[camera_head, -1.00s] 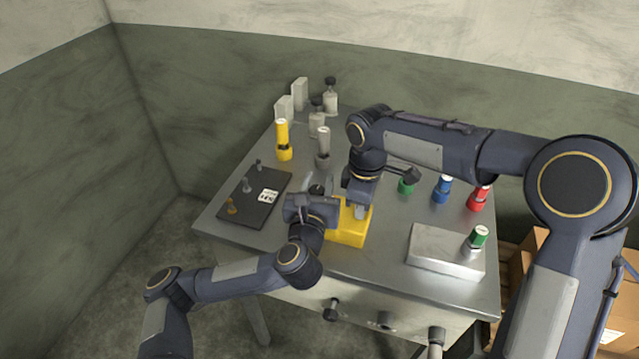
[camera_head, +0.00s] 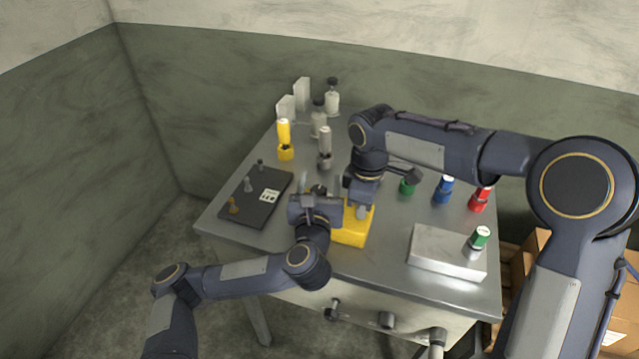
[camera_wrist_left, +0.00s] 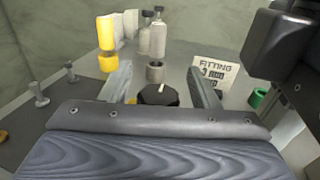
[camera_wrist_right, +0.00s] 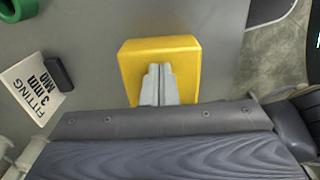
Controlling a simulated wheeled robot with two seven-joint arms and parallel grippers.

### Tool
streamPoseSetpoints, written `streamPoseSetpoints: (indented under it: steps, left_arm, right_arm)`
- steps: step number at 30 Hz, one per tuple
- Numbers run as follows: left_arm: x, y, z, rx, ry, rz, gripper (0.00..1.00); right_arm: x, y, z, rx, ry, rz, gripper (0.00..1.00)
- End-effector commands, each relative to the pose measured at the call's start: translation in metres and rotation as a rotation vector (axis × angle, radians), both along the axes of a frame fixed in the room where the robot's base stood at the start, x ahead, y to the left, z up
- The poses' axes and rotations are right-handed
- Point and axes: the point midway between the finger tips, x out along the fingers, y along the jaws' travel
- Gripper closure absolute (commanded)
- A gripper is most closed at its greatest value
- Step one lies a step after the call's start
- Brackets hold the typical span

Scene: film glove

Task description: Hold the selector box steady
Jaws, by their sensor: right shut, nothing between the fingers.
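A yellow box (camera_head: 350,236), which I take to be the selector box, sits on the metal table. It also shows in the right wrist view (camera_wrist_right: 188,62). My right gripper (camera_head: 360,214) is shut and empty, its fingertips at the yellow box (camera_wrist_right: 158,70); I cannot tell whether they touch it. My left gripper (camera_head: 319,188) is open beyond and left of the box. In the left wrist view its fingers stand either side of a dark round knob (camera_wrist_left: 158,95) with a white mark, apparently empty. The box's upper left is partly hidden by my left wrist.
Green, blue (camera_head: 442,188) and red (camera_head: 480,197) ones stand right. A black mat (camera_head: 262,210) lies left, a metal block (camera_head: 430,252) front right.

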Motion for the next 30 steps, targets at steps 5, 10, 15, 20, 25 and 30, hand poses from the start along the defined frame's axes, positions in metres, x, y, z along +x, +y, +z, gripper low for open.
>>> streamPoseSetpoints:
  steps: [5, 10, 15, 20, 25, 30]
  left_arm:
    - [0.000, 0.000, -0.001, 0.000, -0.001, 0.001, 0.45]
    - [-0.016, 0.000, 0.000, -0.001, -0.003, -0.002, 0.45]
    - [-0.051, 0.001, 0.000, -0.002, -0.003, -0.006, 0.45]
    - [-0.085, 0.001, 0.000, -0.001, -0.003, -0.006, 0.45]
    - [-0.111, 0.002, 0.000, -0.001, -0.003, -0.004, 0.45]
    - [-0.121, 0.003, 0.000, -0.001, -0.002, -0.001, 0.45]
  right_arm:
    - [-0.003, -0.001, -0.008, -0.006, 0.015, 0.001, 1.00]
    - [-0.003, -0.002, -0.008, -0.007, 0.015, 0.000, 1.00]
    - [-0.003, -0.002, -0.008, -0.007, 0.015, 0.000, 1.00]
    - [-0.003, -0.002, -0.008, -0.007, 0.015, 0.000, 1.00]
    - [-0.003, -0.002, -0.008, -0.007, 0.015, 0.000, 1.00]
    - [-0.003, -0.002, -0.008, -0.007, 0.015, 0.000, 1.00]
